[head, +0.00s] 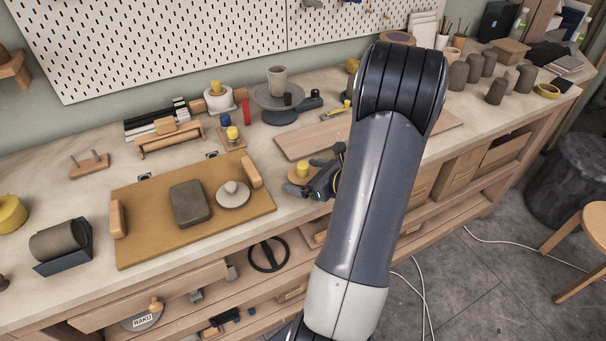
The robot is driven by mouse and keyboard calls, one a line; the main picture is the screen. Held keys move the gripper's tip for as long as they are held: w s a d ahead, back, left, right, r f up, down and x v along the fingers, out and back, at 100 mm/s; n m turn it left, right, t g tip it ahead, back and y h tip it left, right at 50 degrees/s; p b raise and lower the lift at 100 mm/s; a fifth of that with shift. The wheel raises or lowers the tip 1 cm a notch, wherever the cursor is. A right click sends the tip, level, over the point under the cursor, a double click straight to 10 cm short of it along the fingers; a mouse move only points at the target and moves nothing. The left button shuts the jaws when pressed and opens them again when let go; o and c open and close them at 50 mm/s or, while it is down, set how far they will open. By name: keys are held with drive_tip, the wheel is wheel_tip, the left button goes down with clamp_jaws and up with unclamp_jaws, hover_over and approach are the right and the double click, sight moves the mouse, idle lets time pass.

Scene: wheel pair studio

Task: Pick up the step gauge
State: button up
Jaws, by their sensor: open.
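No label marks the step gauge, so I cannot tell for sure which piece it is. A round wooden piece with a yellow knob (301,171) stands on the bench near its front edge and has a stepped outline. My gripper (314,187) is open just to its right, low over the bench. My gripper partly covers that piece's right side, and I cannot tell whether they touch. Another small wooden base with a yellow top (232,134) stands farther back and left.
A tan board (140,240) with a grey slab (190,203) and a pale knobbed disc (233,194) lies to the left. A turntable (280,97) and a long wooden board (300,147) lie behind. My arm hides part of the bench.

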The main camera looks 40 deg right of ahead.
drive_tip(key=shift+c, duration=0.4)
drive_tip(key=c, duration=1)
drive_tip(key=shift+r, duration=0.1)
